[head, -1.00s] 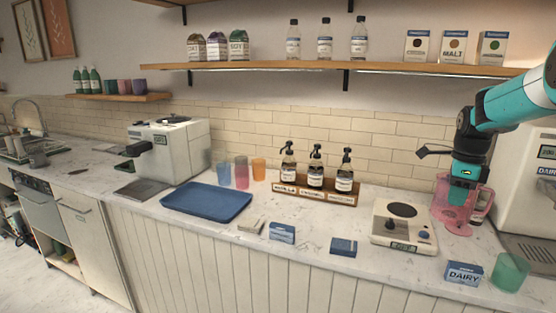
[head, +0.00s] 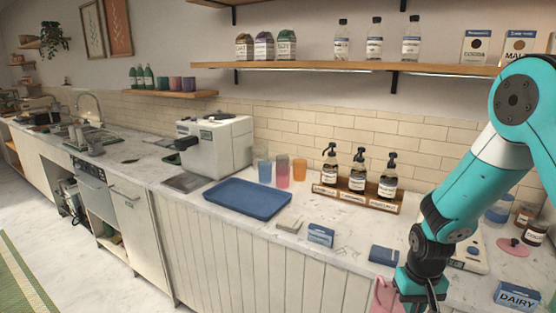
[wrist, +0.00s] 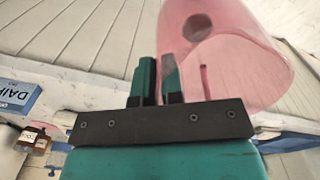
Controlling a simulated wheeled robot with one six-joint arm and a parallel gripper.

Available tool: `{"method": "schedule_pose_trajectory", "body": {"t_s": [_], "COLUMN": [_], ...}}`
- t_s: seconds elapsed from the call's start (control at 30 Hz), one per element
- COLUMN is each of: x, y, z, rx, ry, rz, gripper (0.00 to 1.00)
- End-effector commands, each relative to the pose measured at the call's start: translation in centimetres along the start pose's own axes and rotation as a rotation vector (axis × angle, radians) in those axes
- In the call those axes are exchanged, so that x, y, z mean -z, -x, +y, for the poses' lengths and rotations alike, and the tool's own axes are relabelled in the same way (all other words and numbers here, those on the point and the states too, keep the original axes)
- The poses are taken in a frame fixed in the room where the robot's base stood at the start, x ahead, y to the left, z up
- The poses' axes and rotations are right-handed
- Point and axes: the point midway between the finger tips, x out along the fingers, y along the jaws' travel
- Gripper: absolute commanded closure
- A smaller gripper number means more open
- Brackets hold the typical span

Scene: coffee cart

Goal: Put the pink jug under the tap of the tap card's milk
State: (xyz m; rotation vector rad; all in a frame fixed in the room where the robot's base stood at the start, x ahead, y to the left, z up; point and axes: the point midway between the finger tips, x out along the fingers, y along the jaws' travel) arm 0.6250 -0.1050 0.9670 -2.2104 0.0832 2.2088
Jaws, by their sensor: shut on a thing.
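The pink see-through jug (wrist: 235,62) fills the upper right of the wrist view, tilted in that picture. My gripper (wrist: 158,72) is shut on the jug's handle side; the exact grip is partly hidden. In the head view the pink jug (head: 385,297) shows only in part at the bottom edge, beside my gripper (head: 420,288), in front of the counter.
A pink disc (head: 512,247) lies behind my arm. The white scale is mostly hidden by my arm.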

Motion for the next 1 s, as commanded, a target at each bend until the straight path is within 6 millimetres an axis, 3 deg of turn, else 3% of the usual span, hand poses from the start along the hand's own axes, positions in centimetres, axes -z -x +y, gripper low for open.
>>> {"method": "schedule_pose_trajectory", "body": {"t_s": [0.3,1.0], "x": [-4.3,-4.5], "y": [-5.1,-5.4], "z": [-0.3,-0.2], "rx": [-0.002,-0.001], "ry": [0.052,0.044], "rz": [-0.003,0.001], "gripper": [1.0,1.0]}}
